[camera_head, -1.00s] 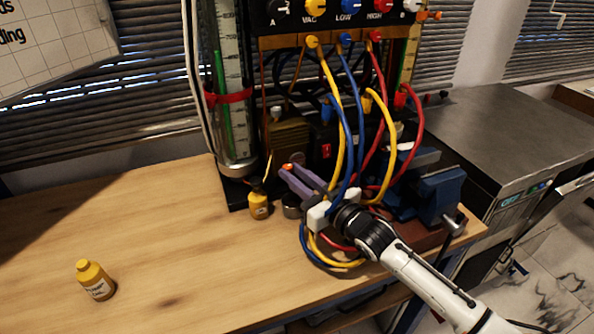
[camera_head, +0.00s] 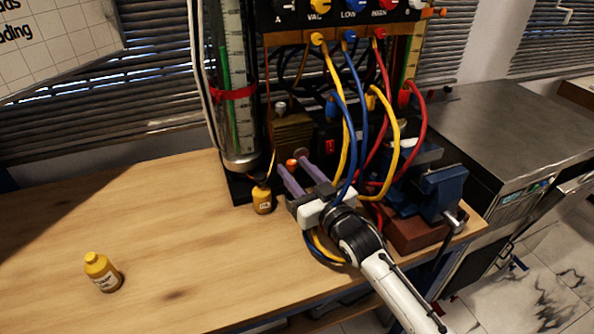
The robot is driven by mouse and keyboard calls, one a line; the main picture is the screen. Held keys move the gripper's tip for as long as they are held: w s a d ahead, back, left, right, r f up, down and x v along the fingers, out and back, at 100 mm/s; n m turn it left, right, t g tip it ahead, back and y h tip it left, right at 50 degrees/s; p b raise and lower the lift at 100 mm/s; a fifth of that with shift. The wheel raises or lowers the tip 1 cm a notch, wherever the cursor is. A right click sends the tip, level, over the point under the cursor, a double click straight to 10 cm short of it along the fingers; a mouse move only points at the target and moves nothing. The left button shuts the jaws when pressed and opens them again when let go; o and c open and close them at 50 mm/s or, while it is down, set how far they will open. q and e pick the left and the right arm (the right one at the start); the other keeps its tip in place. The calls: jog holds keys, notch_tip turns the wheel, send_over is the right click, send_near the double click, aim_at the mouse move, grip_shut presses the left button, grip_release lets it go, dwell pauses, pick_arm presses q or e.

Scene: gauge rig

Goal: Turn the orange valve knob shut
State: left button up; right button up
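The orange valve knob (camera_head: 291,163) is a small orange spot low at the front of the gauge rig, beside the foot of the clear column. My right gripper (camera_head: 292,165) comes in from the lower right. Its two purple fingers are spread apart, and the knob shows between their tips. I cannot tell whether either finger touches it or how deep it sits between them. Most of the knob's body and its valve are hard to make out. My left gripper is not in view.
Yellow, blue and red hoses (camera_head: 398,130) hang close beside and behind my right gripper. A small yellow bottle (camera_head: 262,200) stands just left of it. A blue vise (camera_head: 440,192) is at the right. Another yellow bottle (camera_head: 102,272) stands on the otherwise clear left of the wooden bench (camera_head: 190,240).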

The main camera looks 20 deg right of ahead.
jog(key=shift+f, duration=0.1)
jog(key=shift+s+d, duration=0.1)
jog(key=shift+s, duration=0.15)
jog(key=s+d, duration=0.1)
jog(key=s, duration=0.8)
jog(key=shift+s+d, duration=0.35)
